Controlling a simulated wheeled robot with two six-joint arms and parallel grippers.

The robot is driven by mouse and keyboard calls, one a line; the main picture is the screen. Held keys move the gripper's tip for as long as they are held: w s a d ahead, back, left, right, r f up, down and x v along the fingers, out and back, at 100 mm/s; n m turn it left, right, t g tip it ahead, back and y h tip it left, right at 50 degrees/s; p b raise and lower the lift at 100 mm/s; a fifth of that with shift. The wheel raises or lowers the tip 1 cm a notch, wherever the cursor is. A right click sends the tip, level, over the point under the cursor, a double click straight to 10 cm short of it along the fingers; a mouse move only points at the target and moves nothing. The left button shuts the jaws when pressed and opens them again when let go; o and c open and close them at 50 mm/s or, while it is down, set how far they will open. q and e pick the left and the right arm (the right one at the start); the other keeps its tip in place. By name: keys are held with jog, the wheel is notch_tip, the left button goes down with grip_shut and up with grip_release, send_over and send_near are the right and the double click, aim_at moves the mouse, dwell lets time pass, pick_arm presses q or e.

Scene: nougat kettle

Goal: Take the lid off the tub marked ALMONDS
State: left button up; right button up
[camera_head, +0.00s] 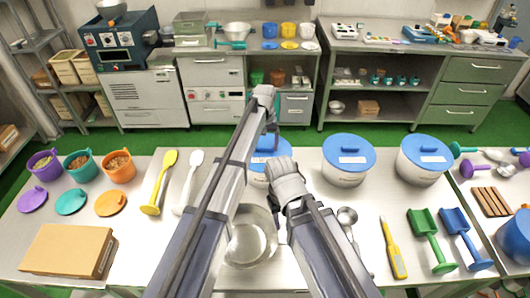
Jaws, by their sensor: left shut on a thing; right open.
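Three white tubs with blue lids stand in a row on the near table: one at the middle (257,181), one right of it (344,178) and one farther right (417,174). Their labels are too small to read. My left gripper (271,127) points down at the blue lid (262,154) of the middle tub and is shut on it. My arms hide part of this lid and tub, so I cannot tell whether there is a gap between them. My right gripper (281,225) is open, lower in view, over the table near a metal bowl (250,243).
Yellow (160,182) and white (190,180) spoons, filled cups and a cardboard box (68,250) lie left. A metal scoop (347,217), yellow tool (393,248) and green (432,240) and blue (465,240) scoops lie right. Bare table shows between the tubs and tools.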

aim_at(265, 146)
pick_arm(q)
jog(key=c, duration=0.6)
jog(key=shift+o, duration=0.2)
notch_tip(265, 146, up, 10)
jog(key=p, duration=1)
pick_arm(e)
notch_tip(265, 146, up, 10)
pick_arm(q)
jog(key=shift+r, duration=0.1)
pick_arm(e)
jog(key=shift+r, duration=0.1)
pick_arm(q)
jog(key=shift+r+p, duration=1.4)
jog(key=shift+p, duration=0.1)
pick_arm(e)
jog(key=shift+r, duration=1.4)
